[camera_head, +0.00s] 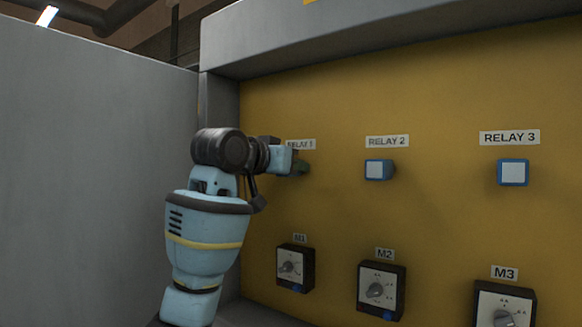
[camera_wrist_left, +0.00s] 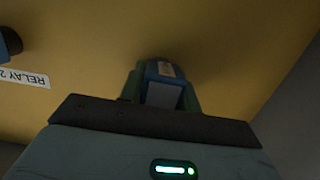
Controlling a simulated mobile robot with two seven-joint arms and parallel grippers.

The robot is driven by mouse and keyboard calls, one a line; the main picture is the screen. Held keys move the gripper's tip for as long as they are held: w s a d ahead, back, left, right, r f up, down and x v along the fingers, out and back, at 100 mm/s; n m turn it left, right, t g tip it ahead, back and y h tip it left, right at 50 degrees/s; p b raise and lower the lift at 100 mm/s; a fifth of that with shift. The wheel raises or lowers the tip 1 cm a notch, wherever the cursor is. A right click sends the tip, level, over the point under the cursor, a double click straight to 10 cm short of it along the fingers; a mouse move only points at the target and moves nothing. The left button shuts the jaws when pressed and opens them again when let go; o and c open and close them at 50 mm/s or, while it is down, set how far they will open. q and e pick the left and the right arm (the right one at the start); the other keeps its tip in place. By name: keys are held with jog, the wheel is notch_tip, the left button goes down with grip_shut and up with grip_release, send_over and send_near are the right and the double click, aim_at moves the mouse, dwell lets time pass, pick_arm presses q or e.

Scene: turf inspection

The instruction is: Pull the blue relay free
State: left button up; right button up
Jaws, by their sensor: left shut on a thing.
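My left gripper (camera_head: 299,168) is at the RELAY 1 position on the yellow panel (camera_head: 440,215), just under its label. In the left wrist view, its two green fingers are shut on a blue relay (camera_wrist_left: 163,93) with a pale front face, one finger on each side. The relay seems to be at the panel; I cannot tell whether it is fully seated. In the head view my gripper hides most of it. Two more blue relays with pale faces sit under RELAY 2 (camera_head: 378,170) and RELAY 3 (camera_head: 513,172). My right gripper is not in view.
Below are dark dial boxes M1 (camera_head: 295,268), M2 (camera_head: 381,290) and M3 (camera_head: 504,306). A grey cabinet wall (camera_head: 95,190) stands to the left and a grey overhang (camera_head: 390,35) runs above the panel. The RELAY 2 unit (camera_wrist_left: 9,42) is at the left in the wrist view.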

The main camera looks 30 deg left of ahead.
pick_arm(q)
jog(key=shift+s, duration=0.15)
jog(key=shift+s+a, duration=0.1)
jog(key=shift+s, duration=0.5)
jog(key=shift+s, duration=0.7)
jog(key=shift+s+a, duration=0.15)
jog(key=shift+s, duration=1.05)
jog(key=shift+s+a, duration=0.1)
jog(key=shift+s, duration=1.1)
